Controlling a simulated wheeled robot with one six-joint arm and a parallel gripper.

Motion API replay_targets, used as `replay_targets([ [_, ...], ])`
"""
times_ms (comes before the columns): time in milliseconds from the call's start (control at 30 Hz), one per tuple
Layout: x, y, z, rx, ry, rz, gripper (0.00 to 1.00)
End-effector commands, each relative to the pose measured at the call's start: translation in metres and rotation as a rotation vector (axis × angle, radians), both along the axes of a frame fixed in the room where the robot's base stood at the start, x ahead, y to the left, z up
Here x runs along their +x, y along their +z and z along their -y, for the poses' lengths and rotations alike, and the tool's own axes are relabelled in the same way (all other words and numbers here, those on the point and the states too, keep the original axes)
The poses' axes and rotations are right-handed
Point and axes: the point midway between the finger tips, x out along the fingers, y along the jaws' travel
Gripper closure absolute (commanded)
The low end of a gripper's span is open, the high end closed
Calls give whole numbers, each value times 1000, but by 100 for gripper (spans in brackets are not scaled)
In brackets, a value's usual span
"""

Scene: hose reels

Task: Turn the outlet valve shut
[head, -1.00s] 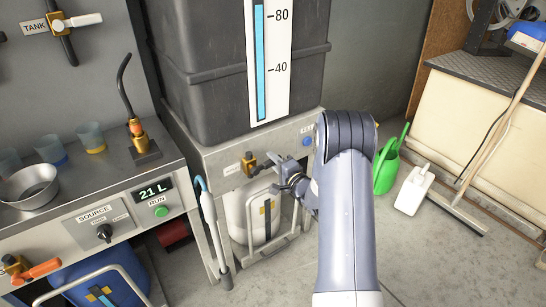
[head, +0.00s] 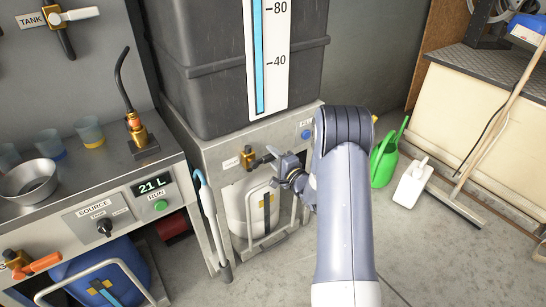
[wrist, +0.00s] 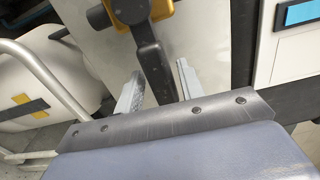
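In the head view, a brass valve (head: 247,157) is on the front panel below the big dark tank (head: 205,90). Its small label is unreadable. My gripper (head: 274,156) is at its right side, at the lever. In the wrist view, the yellow valve body (wrist: 160,10) is at the top and its dark lever (wrist: 152,60) points down towards me. The two fingers of my gripper (wrist: 158,88) stand on either side of the lever, apart, with gaps visible. The lever's far end is partly hidden behind my gripper's edge.
A white canister (head: 240,205) stands behind a metal rail under the valve. A blue-handled stick (head: 208,220) leans left of it. Other valves are the tank valve (head: 60,18) and an orange-handled one (head: 35,266).

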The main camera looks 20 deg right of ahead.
Motion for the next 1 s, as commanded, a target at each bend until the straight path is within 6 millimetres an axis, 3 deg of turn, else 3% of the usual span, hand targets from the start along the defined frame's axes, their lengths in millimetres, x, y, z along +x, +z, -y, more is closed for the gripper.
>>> replay_targets([
  [300, 0, 1, 0, -1, 1, 3, 56],
  [433, -10, 2, 4, -2, -1, 2, 56],
  [800, -77, 2, 26, 0, -3, 0, 56],
  [1000, -99, 1, 33, -1, -1, 0, 56],
])
